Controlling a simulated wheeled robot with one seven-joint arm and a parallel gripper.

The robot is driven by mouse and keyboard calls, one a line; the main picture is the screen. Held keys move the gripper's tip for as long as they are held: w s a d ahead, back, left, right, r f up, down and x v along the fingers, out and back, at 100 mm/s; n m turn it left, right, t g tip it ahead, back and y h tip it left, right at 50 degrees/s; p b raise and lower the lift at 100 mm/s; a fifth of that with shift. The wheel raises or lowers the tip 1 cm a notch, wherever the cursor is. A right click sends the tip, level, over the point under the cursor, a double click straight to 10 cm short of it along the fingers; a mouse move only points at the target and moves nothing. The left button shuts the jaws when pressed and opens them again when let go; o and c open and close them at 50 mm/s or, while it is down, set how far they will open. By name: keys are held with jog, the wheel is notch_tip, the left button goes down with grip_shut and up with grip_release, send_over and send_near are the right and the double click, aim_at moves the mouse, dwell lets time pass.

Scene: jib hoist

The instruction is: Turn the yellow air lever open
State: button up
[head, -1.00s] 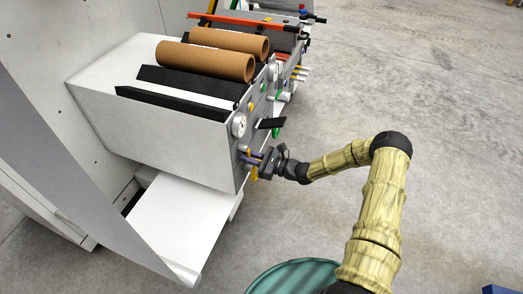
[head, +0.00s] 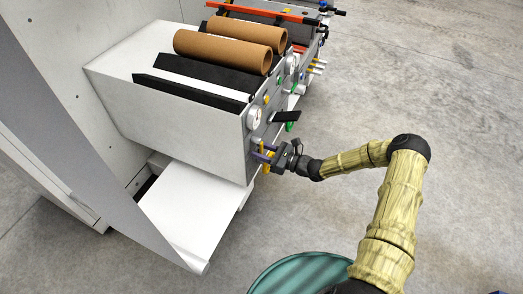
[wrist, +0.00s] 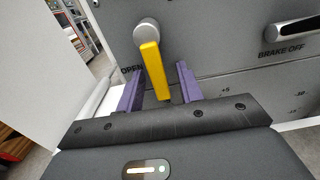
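The yellow air lever (wrist: 152,68) hangs from a round silver hub on the grey panel (wrist: 210,45) in the wrist view, its free end pointing down and slightly right. The printed word OPEN is left of the lever, partly hidden behind a finger. My gripper (wrist: 159,88) is open, one purple finger on each side of the lever's lower part. Gaps show on both sides, and I see no clear contact. In the head view my gripper (head: 264,156) is at the machine's front panel, with a bit of the yellow lever (head: 267,168) beside the fingers.
A black lever (wrist: 296,28) marked BRAKE OFF is to the right in the wrist view. In the head view a gauge (head: 254,118) and a black handle (head: 286,116) are above my gripper. Brown rolls (head: 222,51) lie on top. Clear floor (head: 400,90) extends right.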

jog(key=shift+r, duration=0.1)
jog(key=v, duration=1.7)
jog(key=shift+d, duration=0.2)
jog(key=shift+s, duration=0.1)
jog(key=s+a+r+n+g+h, duration=0.1)
jog(key=s+r+n+g+h, duration=0.2)
jog(key=s+n+g+h, duration=0.3)
jog(key=s+a+r+n+g+h, duration=0.1)
jog(key=s+r+n+g+h, duration=0.25)
jog(key=s+n, duration=0.35)
jog(key=s+d+r+n+t+h+p, duration=0.1)
jog(key=s+r+n+t+h+p, duration=0.1)
jog(key=r+p, duration=0.8)
jog(key=s+d+r+n+t+h+p, duration=0.2)
jog(key=r+n+h+p, duration=0.3)
jog(key=r, duration=1.7)
jog(key=n+t+p, duration=0.1)
jog(key=n+p, duration=0.1)
jog(key=p, duration=0.3)
jog(key=shift+s+d+r+n, duration=0.3)
jog(key=shift+s, duration=0.05)
